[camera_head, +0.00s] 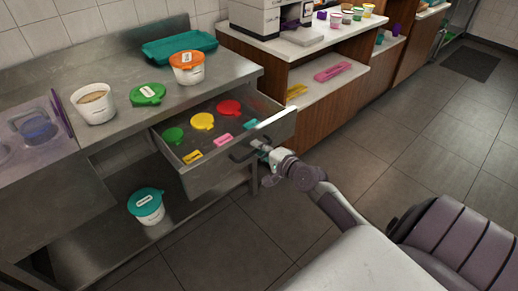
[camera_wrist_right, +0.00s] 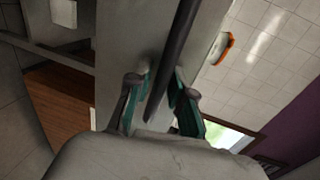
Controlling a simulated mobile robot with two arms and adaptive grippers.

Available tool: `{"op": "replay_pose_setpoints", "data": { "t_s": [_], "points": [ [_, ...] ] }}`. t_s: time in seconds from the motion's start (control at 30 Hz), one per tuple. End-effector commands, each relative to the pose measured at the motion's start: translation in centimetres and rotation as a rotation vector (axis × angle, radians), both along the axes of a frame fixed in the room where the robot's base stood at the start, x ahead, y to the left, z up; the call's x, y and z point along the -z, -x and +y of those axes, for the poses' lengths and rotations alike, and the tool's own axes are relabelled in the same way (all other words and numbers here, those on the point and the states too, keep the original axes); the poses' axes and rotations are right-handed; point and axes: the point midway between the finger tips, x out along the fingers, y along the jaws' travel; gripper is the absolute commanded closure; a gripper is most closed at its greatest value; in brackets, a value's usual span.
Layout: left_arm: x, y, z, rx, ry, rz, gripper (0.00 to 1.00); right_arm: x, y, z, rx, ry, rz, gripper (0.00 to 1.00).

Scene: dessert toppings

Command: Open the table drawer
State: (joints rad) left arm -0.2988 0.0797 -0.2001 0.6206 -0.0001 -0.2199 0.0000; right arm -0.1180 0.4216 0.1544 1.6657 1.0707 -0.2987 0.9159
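The metal table drawer (camera_head: 238,165) is pulled out from under the steel table (camera_head: 216,77), and its inside shows. Its dark bar handle (camera_head: 239,155) is on the drawer front. My right gripper (camera_head: 260,147) is at this handle, with the arm coming from the lower right. In the right wrist view the handle (camera_wrist_right: 181,45) runs between the two teal-padded fingers (camera_wrist_right: 162,80), which are close around it. Contact on both sides is hard to make out. My left gripper is not in view.
Inside the drawer lie a green lid (camera_head: 173,135), a yellow lid (camera_head: 203,121), a red lid (camera_head: 229,107) and small labels. Tubs and a teal tray (camera_head: 180,46) stand on the table. A teal-lidded tub (camera_head: 147,206) is on the lower shelf.

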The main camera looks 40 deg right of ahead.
Motion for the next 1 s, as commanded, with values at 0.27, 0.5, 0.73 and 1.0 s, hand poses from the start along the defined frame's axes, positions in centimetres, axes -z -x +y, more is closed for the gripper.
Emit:
{"op": "replay_pose_setpoints", "data": {
  "t_s": [0.27, 0.5, 0.73, 1.0],
  "points": [
    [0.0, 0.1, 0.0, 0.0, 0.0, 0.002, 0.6, 0.0, 0.0, 0.0, 0.0, 0.0, -0.001, 0.61],
    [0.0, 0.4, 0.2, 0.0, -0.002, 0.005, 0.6, -0.2, 1.1, -0.1, 0.0, 0.0, 0.001, 0.61],
    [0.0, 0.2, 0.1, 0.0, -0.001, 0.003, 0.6, -1.0, 5.5, -0.4, -0.001, 0.002, 0.003, 0.61],
    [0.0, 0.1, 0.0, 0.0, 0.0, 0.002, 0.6, -2.0, 10.1, -0.8, -0.001, 0.002, 0.003, 0.61]
  ]
}}
